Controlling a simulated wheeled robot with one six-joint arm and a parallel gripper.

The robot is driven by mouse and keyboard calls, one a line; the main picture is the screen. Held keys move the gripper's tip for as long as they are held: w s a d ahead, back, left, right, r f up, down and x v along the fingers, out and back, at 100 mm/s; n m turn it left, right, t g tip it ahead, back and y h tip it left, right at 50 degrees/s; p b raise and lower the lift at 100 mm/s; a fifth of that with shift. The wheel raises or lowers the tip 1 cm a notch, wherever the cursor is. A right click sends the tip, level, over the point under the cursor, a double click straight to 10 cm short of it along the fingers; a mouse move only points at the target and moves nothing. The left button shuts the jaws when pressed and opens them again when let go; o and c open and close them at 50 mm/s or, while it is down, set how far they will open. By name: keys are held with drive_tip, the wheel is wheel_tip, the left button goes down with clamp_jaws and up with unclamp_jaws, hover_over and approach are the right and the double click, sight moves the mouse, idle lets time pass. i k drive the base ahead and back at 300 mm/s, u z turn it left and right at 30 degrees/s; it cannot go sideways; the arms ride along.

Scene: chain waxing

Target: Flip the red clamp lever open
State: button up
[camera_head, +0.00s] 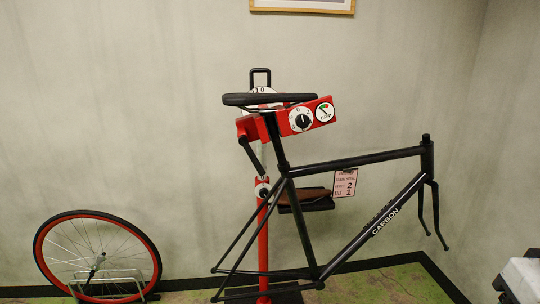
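A red clamp head (278,124) tops a red repair stand (263,240) in the middle of the head view. It sits at the seat post of a black bike frame (365,160), just under the dark saddle (268,99). A dark crank-like arm (251,153) hangs down and to the right from the clamp's left side. I cannot tell which red part is the lever, or whether it is open or shut. The clamp carries a black knob on a white dial (302,120) and a small gauge (325,112). My gripper is not in view.
A wheel with a red rim (42,250) stands in a floor rack at the left. A small tray (306,206) and a card reading 2 and 1 (345,183) are on the stand. A pale object (524,278) is cut off at the lower right. Walls close off the back and right.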

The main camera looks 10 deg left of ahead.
sight(243, 141)
drive_tip(key=u, duration=0.55)
drive_tip(key=k, duration=0.65)
drive_tip(key=u, duration=0.75)
drive_tip(key=i, duration=0.95)
drive_tip(key=z, duration=0.9)
drive_tip(key=i, duration=0.35)
drive_tip(key=z, duration=0.4)
